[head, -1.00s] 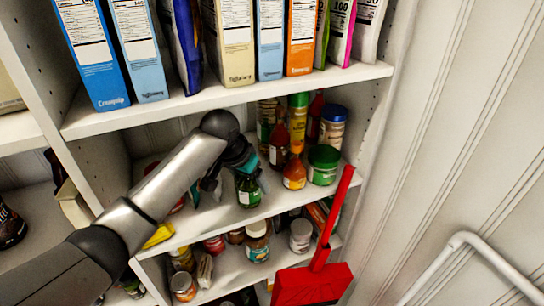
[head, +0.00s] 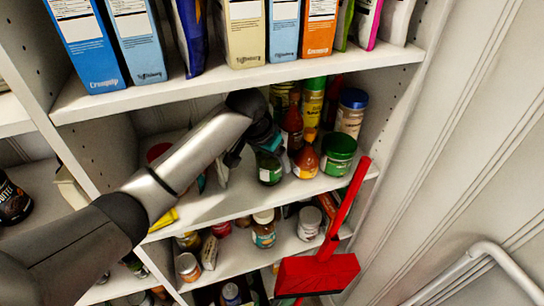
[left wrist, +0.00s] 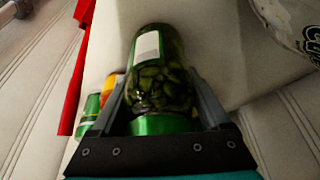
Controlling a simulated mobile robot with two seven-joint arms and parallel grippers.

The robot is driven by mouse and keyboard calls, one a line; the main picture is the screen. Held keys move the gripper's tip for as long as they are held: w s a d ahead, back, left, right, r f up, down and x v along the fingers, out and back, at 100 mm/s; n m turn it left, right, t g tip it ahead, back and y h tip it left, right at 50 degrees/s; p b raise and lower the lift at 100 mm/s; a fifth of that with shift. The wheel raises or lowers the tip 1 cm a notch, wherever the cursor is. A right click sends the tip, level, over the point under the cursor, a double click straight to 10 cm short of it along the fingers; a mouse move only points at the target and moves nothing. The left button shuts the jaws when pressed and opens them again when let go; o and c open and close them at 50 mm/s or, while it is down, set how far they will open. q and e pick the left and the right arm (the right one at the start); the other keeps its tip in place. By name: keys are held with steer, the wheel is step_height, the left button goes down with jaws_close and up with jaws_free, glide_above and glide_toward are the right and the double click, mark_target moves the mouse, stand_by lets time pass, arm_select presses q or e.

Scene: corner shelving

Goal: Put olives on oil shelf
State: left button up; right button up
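The olive jar (head: 269,169) is a glass jar with dark green contents and a white label. It is on the middle shelf, beside the sauce and oil bottles. My left gripper (head: 266,148) reaches down over its top. In the left wrist view the jar (left wrist: 160,75) sits between the two fingers, its green lid (left wrist: 160,124) nearest the gripper, and the fingers appear closed on its sides. I cannot tell whether its base touches the shelf. The oil shelf (head: 225,202) holds a tall yellow bottle with a green cap (head: 312,100). My right gripper is not in view.
Boxes line the shelf above (head: 240,82). A red broom or dustpan (head: 318,273) stands in front. Jars fill the shelf below.

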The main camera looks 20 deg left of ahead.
arm_select(q)
steer(key=shift+o, duration=1.4)
steer(key=shift+r, duration=0.25)
steer(key=shift+s+a+r, duration=0.1)
steer(key=shift+r, duration=0.15)
steer(key=shift+s+a+r+b, duration=0.1)
steer(key=shift+s+r+b, duration=0.1)
steer(key=shift+s+b, duration=0.1)
steer(key=s+a, duration=0.1)
steer(key=s, duration=0.2)
steer(key=s+a+b, duration=0.1)
steer(key=s, duration=0.3)
steer(key=s+a, duration=0.2)
steer(key=s, duration=0.2)
steer(key=shift+b, duration=0.3)
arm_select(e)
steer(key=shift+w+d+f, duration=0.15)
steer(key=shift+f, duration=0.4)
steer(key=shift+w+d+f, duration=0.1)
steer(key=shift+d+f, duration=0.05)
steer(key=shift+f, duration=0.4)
